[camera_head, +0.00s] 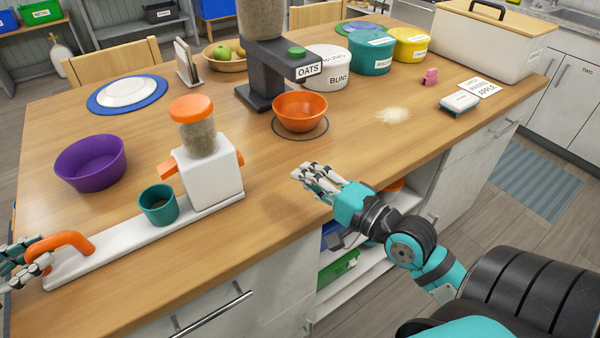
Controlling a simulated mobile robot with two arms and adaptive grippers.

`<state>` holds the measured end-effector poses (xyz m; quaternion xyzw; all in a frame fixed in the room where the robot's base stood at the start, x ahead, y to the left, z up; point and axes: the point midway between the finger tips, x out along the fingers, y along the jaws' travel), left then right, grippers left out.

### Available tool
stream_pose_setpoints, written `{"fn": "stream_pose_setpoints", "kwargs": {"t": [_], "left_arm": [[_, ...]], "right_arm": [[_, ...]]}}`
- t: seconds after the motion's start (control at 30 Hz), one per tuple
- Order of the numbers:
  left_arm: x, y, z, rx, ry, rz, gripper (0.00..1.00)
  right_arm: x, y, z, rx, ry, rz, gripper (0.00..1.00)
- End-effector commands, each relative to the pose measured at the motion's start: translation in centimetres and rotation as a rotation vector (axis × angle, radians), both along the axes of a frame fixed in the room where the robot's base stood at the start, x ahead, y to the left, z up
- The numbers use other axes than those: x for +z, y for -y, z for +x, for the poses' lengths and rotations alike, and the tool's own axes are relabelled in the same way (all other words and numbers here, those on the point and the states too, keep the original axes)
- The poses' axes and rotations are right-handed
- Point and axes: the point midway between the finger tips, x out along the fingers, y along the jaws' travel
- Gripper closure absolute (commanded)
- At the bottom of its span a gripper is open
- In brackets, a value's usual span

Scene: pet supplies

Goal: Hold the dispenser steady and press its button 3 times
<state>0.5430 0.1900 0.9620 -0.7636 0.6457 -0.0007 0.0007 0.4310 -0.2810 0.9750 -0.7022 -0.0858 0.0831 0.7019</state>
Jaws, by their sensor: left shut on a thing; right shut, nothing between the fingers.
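A white dispenser (208,180) with an orange lid and a clear hopper of grain stands on a long white base near the counter's front left. An orange part (168,167), perhaps its button, sticks out on its left side. A teal cup (158,204) is on the base beside it. My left gripper (36,254) is at the far left, shut on the orange handle (70,241) at the base's end. My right gripper (314,176) is shut and empty above the counter's front edge, right of the dispenser and apart from it.
A black oats dispenser (265,77) with a green button (297,52) stands behind, over an orange bowl (300,110). A purple bowl (90,162) is at left. Spilled grains (393,116) lie at right. The counter between the white dispenser and my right gripper is clear.

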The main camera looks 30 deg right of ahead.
Motion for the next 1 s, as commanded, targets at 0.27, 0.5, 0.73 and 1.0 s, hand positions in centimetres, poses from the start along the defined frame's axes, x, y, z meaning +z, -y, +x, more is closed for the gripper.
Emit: {"fn": "stream_pose_setpoints", "kwargs": {"t": [0.27, 0.5, 0.73, 1.0], "left_arm": [[-0.6, -0.1, 0.0, 0.003, -0.010, 0.010, 1.00], [-0.6, -0.1, 0.0, 0.003, -0.010, 0.009, 1.00], [-0.6, -0.1, 0.0, 0.003, -0.010, 0.009, 1.00], [-0.6, -0.1, 0.0, 0.003, -0.010, 0.009, 1.00]], "right_arm": [[-0.1, 1.8, 0.4, 0.011, -0.003, 0.000, 1.00], [0.0, 1.8, 0.4, 0.011, -0.002, 0.000, 1.00], [0.0, 1.5, 1.8, 0.010, 0.001, 0.002, 1.00], [0.2, 0.4, 6.1, 0.010, 0.003, 0.004, 1.00]]}}
